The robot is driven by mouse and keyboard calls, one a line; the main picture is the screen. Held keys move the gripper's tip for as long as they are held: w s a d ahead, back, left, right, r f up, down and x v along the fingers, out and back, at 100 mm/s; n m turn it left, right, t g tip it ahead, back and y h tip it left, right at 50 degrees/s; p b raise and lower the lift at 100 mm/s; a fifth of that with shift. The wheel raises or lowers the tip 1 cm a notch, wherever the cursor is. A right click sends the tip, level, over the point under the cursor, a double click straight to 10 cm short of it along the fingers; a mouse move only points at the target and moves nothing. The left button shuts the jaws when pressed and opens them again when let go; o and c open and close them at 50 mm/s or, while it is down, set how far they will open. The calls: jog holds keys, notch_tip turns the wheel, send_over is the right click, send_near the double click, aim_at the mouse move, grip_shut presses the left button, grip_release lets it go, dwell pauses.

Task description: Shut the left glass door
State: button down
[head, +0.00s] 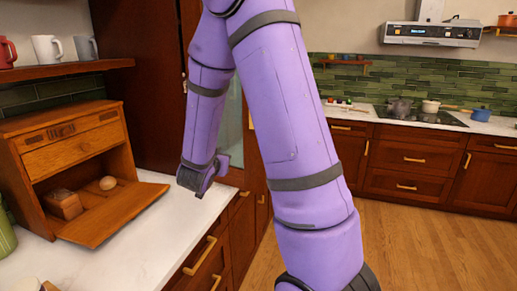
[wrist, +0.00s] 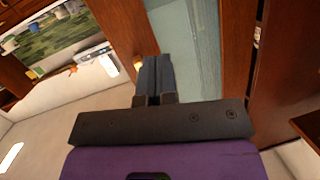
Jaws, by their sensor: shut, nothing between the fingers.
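A tall wood-framed door with a pale glass pane (wrist: 190,45) stands in front of my gripper in the wrist view. Part of the pane (head: 233,125) also shows between my arm links in the head view. A small brass knob (wrist: 138,66) is on the frame, just left of my fingers. My gripper (wrist: 156,62) is shut and empty, its fingers pointing at the door; I cannot tell whether they touch it. My arm hides much of the door in the head view, and how far it stands open is unclear.
A wooden bread box (head: 70,150) with its flap down sits on the white counter (head: 150,240) at left. Mugs (head: 46,47) stand on a shelf (head: 70,70) above. Wood floor (head: 420,240) lies clear at right, before the stove cabinets (head: 405,165).

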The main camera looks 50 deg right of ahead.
jog(key=s+d+f+m+g+h, duration=0.1)
jog(key=s+d+f+g+h, duration=0.2)
jog(key=d+g+h, duration=0.1)
jog(key=x, duration=1.3)
jog(key=shift+d+r+t, duration=0.25)
jog(key=shift+d+t, duration=0.05)
jog(key=shift+d, duration=0.15)
